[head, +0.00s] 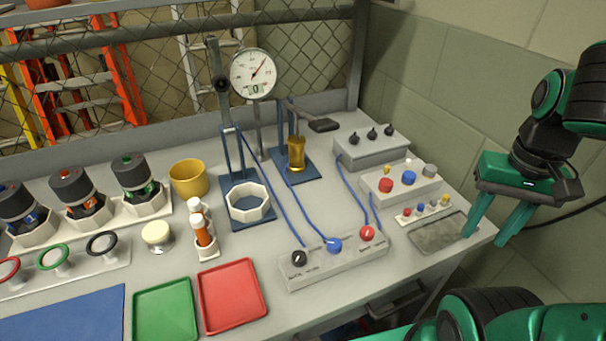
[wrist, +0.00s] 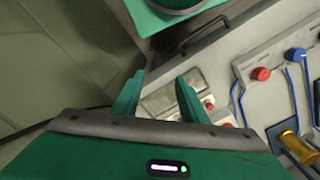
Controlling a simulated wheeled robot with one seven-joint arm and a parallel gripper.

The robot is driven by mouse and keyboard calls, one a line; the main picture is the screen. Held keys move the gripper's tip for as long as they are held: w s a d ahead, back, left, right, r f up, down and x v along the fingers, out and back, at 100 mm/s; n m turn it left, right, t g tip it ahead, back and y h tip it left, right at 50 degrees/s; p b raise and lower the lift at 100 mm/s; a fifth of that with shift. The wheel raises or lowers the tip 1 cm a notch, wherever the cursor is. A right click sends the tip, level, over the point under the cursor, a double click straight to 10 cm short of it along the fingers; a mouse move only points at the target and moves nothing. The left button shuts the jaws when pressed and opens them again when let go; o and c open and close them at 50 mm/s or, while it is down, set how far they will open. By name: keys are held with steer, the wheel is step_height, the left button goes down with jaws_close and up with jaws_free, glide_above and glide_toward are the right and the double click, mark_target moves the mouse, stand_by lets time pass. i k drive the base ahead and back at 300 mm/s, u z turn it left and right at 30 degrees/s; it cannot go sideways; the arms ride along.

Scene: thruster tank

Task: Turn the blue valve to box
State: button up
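The blue valve (head: 335,245) is the middle knob on a light grey valve panel (head: 312,275), between a black knob (head: 299,259) and a red knob (head: 367,233). In the wrist view the blue valve (wrist: 296,54) shows near the upper right edge, past the red knob (wrist: 261,74). The labels are too small to read. Blue hoses run from the panel towards the back. A grey box (head: 372,152) with black knobs stands behind it. My gripper (head: 485,238) is open and empty above the table's right end, pointing down, well right of the blue valve.
A button box (head: 402,185) and a small strip of coloured buttons (head: 425,211) lie between my gripper and the panel. A red tray (head: 233,295) and a green tray (head: 165,312) lie left of the panel. A gauge (head: 253,73) stands behind. A wall is at right.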

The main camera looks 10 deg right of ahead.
mark_target(335, 244)
steer(key=z, duration=0.5)
steer(key=k, duration=1.6)
steer(key=u, duration=0.8)
steer(key=i, duration=1)
